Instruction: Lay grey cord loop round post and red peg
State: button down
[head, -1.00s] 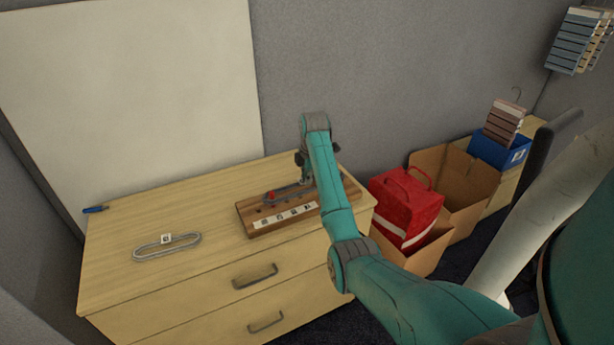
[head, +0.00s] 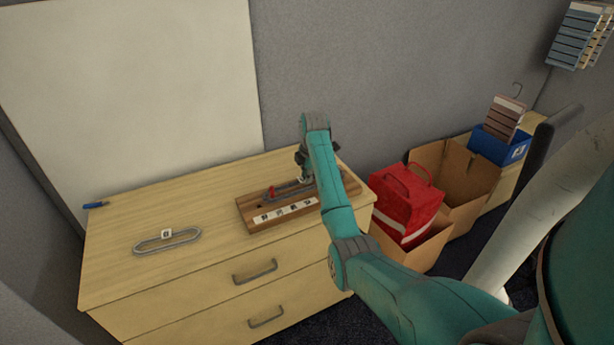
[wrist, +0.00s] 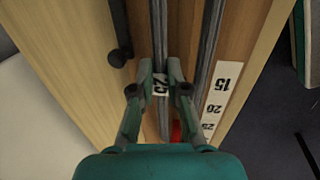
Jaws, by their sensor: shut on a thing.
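The grey cord loop (wrist: 206,50) runs over the brown peg board (head: 249,207) as two strands in the wrist view. My gripper (wrist: 160,87) is shut on the white "25" tag (wrist: 160,80) on the loop's left strand. The red peg (head: 271,191) stands left of my gripper in the head view. In the wrist view the red peg (wrist: 176,131) shows partly between the strands, near my fingers. The loop's ends are hidden, so I cannot tell whether it encloses the peg. The post is not clearly identifiable; a dark rod with a round end (wrist: 121,54) lies beside the left strand.
A second grey loop (head: 145,249) with a white tag lies on the drawer chest (head: 115,275), left of the board. A blue marker (head: 95,205) lies at the far left corner. A red bag (head: 405,205) and cardboard boxes (head: 460,200) stand to the right. The chest's middle is clear.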

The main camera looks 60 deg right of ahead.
jog(key=shift+f, duration=0.75)
jog(key=c, duration=1.1)
grip_release()
jog(key=r, duration=0.2)
jog(key=s+r, duration=0.1)
jog(key=r, duration=0.4)
jog(key=shift+s+a+r, duration=0.15)
jog(key=shift+a+r, duration=0.05)
jog(key=shift+a, duration=0.2)
